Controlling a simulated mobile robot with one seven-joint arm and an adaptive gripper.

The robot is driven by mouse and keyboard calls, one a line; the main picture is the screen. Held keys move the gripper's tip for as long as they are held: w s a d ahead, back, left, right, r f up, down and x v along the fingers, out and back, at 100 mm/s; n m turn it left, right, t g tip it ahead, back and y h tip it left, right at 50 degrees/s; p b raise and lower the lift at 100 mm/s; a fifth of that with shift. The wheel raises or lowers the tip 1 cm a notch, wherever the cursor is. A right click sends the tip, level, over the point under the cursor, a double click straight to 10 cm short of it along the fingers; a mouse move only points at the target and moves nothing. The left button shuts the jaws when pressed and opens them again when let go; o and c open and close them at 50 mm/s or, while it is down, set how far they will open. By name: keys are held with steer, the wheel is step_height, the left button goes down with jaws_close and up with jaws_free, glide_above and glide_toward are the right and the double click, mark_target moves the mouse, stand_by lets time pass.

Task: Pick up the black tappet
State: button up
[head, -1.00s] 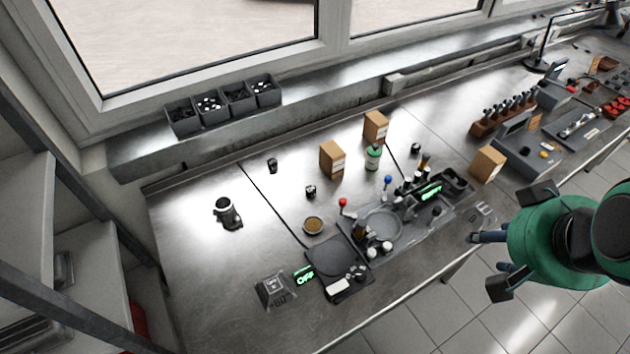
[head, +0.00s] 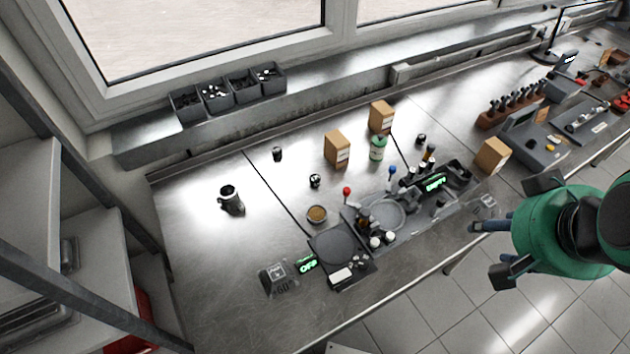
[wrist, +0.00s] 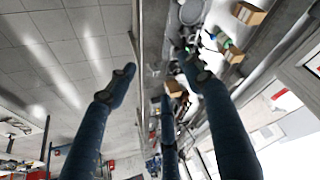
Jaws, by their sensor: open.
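Several small black cylindrical parts stand on the metal bench, and I cannot tell for sure which is the black tappet. One small black part (head: 277,154) is at the back left. Another, with lighter marks (head: 315,181), is nearer the middle. A third (head: 421,139) is right of the green-labelled bottle. My gripper (head: 492,240) is at the right, in front of the bench's front edge, and empty. Its blue fingers are spread apart in the wrist view (wrist: 155,68). It is well away from all these small parts.
A hot plate (head: 333,246), a brown-filled dish (head: 317,214), a grey device (head: 384,214) and cardboard boxes (head: 337,149) occupy the middle. Small bins (head: 188,106) sit on the sill. The bench's front left is mostly clear.

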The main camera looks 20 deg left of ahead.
steer(key=w+a+r+g, duration=0.1)
steer(key=w+a, duration=0.2)
steer(key=w, duration=0.3)
steer(key=w+a+g, duration=0.1)
steer(key=w+a, duration=0.3)
steer(key=w, duration=0.2)
steer(key=g+p, duration=0.3)
steer(key=g, duration=0.1)
glide_above(315, 178)
step_height(315, 178, down, 25)
steer(key=shift+f+b, duration=0.35)
steer(key=shift+f, duration=3.9)
